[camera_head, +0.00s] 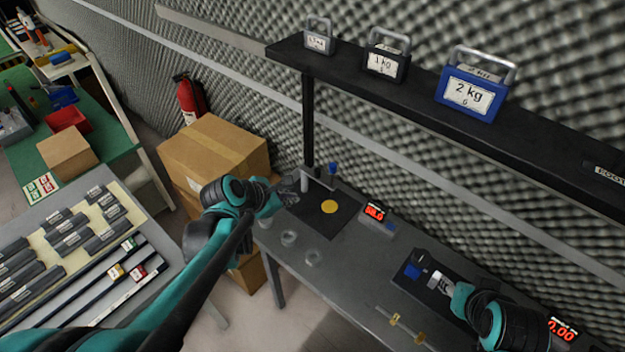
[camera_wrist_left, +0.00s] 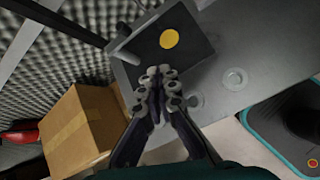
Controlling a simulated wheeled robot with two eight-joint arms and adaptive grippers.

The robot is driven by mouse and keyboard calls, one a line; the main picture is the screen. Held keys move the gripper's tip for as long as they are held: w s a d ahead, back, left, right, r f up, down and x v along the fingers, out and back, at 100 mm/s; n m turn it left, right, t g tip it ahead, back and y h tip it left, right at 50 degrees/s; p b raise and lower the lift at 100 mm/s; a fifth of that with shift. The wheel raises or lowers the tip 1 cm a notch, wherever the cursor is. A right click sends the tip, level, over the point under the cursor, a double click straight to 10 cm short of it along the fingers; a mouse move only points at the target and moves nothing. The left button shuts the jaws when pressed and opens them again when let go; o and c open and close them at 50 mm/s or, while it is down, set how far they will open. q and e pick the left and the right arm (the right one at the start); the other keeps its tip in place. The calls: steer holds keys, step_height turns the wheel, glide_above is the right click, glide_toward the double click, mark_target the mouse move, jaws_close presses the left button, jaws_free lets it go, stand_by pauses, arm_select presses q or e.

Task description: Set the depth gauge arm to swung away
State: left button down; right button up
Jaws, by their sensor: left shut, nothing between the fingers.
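The depth gauge has a grey upright post (camera_head: 304,180) at the back left of a black plate. A thin grey arm (camera_head: 319,183) runs from the post toward the right, and a blue piece (camera_head: 332,168) shows at its far side. A yellow disc (camera_head: 329,207) lies on the black plate (camera_head: 313,222), apart from the post. My left gripper (camera_head: 295,190) is shut and empty, just left of the post. In the left wrist view the closed fingertips (camera_wrist_left: 158,80) are close to the post (camera_wrist_left: 125,50); contact cannot be told. My right gripper (camera_head: 436,281) is at the right, its fingers unclear.
A red-lit display (camera_head: 376,213) stands right of the plate. Several clear round pieces lie in front. A shelf (camera_head: 420,98) with weights overhangs the back. A dark block (camera_head: 420,272) is by my right gripper. Cardboard boxes (camera_head: 212,150) stand left.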

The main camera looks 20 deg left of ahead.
mark_target(318, 174)
arm_select(q)
steer(key=n, duration=0.1)
steer(key=w+a+n, duration=0.1)
steer(key=n, duration=0.1)
steer(key=a+n, duration=0.1)
steer(key=shift+w+r+n, duration=0.1)
steer(key=shift+w+n, duration=0.15)
steer(key=shift+n, duration=0.05)
steer(key=w+d+f+b, duration=0.3)
steer(key=w+f, duration=0.3)
steer(key=w, duration=0.4)
steer(key=shift+w+d+f+b, duration=0.35)
steer(key=shift+f+b, duration=0.05)
steer(key=shift+b, duration=0.15)
